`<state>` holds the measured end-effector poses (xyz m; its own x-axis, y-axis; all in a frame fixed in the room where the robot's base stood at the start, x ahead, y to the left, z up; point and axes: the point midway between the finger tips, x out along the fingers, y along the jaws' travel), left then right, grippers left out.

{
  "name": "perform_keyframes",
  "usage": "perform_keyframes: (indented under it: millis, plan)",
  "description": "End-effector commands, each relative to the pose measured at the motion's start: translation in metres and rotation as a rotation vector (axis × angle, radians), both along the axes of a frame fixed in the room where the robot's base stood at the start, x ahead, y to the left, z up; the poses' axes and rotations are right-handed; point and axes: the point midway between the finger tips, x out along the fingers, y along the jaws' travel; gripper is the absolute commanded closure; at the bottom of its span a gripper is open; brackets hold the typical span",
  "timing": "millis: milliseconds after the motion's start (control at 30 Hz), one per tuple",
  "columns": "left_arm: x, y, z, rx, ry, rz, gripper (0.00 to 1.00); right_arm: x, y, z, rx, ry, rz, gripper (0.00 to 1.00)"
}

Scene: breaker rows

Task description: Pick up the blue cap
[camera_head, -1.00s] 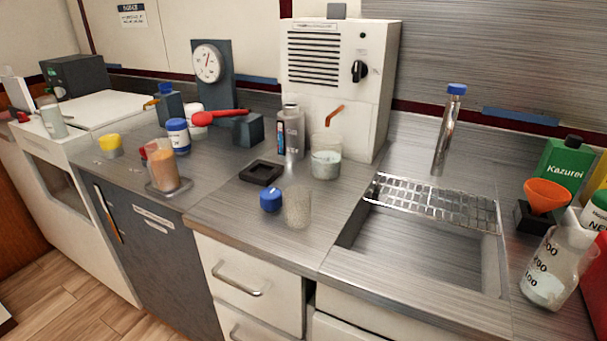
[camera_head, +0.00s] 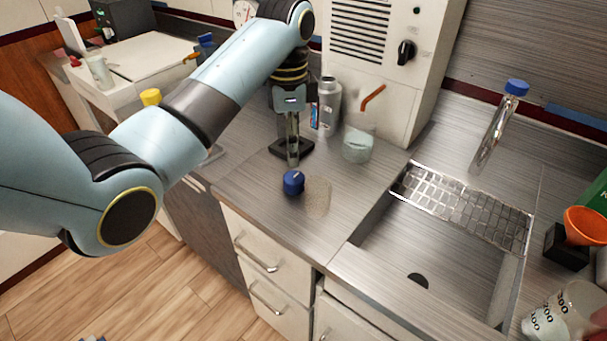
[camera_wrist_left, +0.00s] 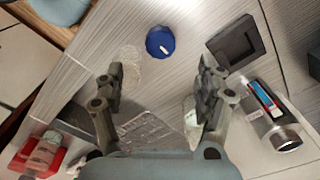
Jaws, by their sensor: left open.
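The blue cap (camera_head: 293,182) sits on the metal counter, left of a clear glass (camera_head: 318,195). It also shows in the left wrist view (camera_wrist_left: 160,42), a round blue lid with a small white mark. My left gripper (camera_head: 292,160) points down just behind the cap in the head view. In the left wrist view its two fingers (camera_wrist_left: 158,78) are spread apart with nothing between them; the cap lies beyond the fingertips, roughly centred. Whether they are above or level with it is hard to tell. My right gripper is not in view.
A dark square holder (camera_wrist_left: 236,42) and a grey bottle (camera_head: 329,103) stand near the gripper. A beaker (camera_head: 358,146) is behind the glass. The sink (camera_head: 430,260) with a wire rack (camera_head: 465,207) is to the right. The counter in front of the cap is clear.

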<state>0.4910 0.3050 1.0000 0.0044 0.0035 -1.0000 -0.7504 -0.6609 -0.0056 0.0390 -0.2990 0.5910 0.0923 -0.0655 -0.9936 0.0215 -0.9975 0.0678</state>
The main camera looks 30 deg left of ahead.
Motion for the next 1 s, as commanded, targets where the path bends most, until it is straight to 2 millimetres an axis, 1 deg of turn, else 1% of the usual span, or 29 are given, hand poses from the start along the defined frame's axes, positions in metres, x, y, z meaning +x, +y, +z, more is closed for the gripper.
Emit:
perform_keyframes:
  millis: [67, 300, 533, 700, 800, 900, 1000]
  plan:
    - [0.003, 0.000, 0.000, -0.003, 0.012, -0.016, 0.28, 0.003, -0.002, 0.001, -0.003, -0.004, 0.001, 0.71]
    - [0.003, 0.000, -0.039, -0.005, 0.012, -0.018, 0.28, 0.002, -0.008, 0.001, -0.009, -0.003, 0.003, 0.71]
    - [0.004, -0.001, -0.059, -0.004, 0.011, -0.017, 0.28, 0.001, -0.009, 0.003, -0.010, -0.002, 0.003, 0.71]
    - [0.006, -0.002, -0.087, -0.004, 0.011, -0.017, 0.28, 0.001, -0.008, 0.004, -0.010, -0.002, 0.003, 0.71]
    - [0.006, -0.002, -0.099, -0.004, 0.010, -0.018, 0.28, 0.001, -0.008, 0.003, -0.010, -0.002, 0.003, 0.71]
    - [0.006, -0.002, -0.103, -0.004, 0.007, -0.018, 0.28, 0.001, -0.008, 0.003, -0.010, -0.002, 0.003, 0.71]
    - [0.006, -0.002, -0.103, -0.004, 0.007, -0.018, 0.28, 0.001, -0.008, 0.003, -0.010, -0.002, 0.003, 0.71]
